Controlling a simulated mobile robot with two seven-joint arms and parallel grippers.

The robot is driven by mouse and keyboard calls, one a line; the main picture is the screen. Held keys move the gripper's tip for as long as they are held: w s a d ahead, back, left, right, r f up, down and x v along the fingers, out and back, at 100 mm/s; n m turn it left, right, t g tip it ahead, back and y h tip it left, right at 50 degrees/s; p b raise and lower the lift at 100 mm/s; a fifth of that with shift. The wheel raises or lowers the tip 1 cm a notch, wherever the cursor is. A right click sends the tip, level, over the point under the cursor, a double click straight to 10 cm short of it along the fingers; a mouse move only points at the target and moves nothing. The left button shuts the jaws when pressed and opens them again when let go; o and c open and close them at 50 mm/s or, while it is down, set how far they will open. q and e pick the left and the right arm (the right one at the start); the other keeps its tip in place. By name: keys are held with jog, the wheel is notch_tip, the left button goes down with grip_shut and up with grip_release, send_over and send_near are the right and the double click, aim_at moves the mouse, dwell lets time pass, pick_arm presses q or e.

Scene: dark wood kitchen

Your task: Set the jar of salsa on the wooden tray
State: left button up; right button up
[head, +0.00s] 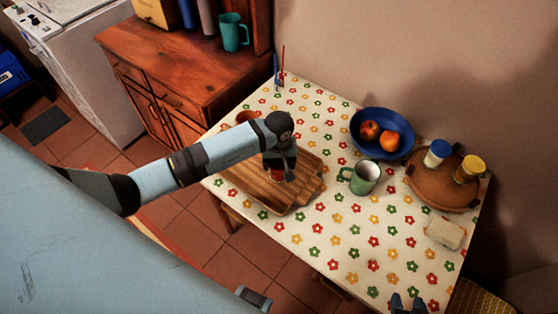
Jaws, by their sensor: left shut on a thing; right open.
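The jar of salsa (277,175) shows as a small red patch under my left gripper (281,168), which is shut on it. The gripper and wrist hide most of the jar. The ridged rectangular wooden tray (258,189) lies on the table directly below them. I cannot tell whether the jar touches the tray or is held just above it. Only the dark fingertips of my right gripper (408,304) show at the bottom edge, open and empty, over the table's front right part.
On the flowered table (330,240), a green mug (361,178) stands right of the tray. Behind it is a blue fruit bowl (381,134). A round brown tray (428,191) holds two lidded jars, with a pale block (445,233) in front. The table's front middle is clear.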

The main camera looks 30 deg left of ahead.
jog(key=shift+f, duration=0.1)
pick_arm(q)
jog(key=shift+f, duration=0.15)
pick_arm(e)
jog(key=shift+a+f, duration=0.1)
jog(key=shift+f, duration=0.05)
pick_arm(q)
jog(key=o, duration=1.2)
pick_arm(e)
jog(key=shift+r, duration=0.2)
pick_arm(q)
jog(key=shift+r, duration=0.2)
pick_arm(e)
jog(key=shift+r, duration=0.15)
